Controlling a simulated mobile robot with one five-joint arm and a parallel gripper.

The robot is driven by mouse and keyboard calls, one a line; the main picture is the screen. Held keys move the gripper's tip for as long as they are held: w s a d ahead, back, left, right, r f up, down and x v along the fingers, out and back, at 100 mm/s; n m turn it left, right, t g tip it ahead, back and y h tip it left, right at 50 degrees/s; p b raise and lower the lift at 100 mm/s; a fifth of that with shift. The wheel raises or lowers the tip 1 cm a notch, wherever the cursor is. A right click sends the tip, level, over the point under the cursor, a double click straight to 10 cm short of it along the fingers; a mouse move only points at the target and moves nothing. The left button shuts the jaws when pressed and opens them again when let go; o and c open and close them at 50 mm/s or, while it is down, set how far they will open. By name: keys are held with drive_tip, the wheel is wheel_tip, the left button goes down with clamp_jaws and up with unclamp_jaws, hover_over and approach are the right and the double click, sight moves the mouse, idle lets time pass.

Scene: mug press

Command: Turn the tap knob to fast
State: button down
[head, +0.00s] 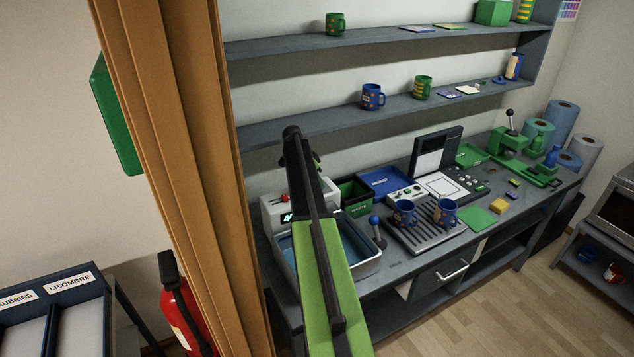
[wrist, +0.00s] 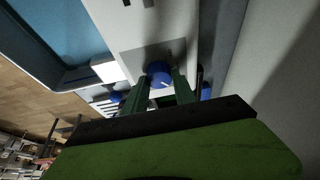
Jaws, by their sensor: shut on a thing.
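The tap knob (wrist: 158,73) is a round blue knob with a white pointer mark, set on a pale panel, in the wrist view. My gripper (wrist: 160,82) has its green fingers on either side of the knob and is shut on it. In the head view my gripper (head: 301,157) is at the far end of my green arm, above the sink's back edge. The knob is hidden there behind my arm. I cannot read any speed label near the knob.
The grey sink basin (head: 370,268) stands below my arm. A white unit with a lit display (head: 287,217) stands behind it. A blue-topped lever (head: 376,222) and two blue mugs (head: 405,213) on a ribbed tray are to the right. Shelves run above.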

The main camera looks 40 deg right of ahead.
idle(0.3)
drive_tip(key=c, duration=1)
unclamp_jaws()
drive_tip(key=shift+r, duration=0.1)
drive_tip(key=p+v, duration=1.6)
drive_tip(key=v, duration=0.1)
drive_tip(key=shift+r, duration=0.15)
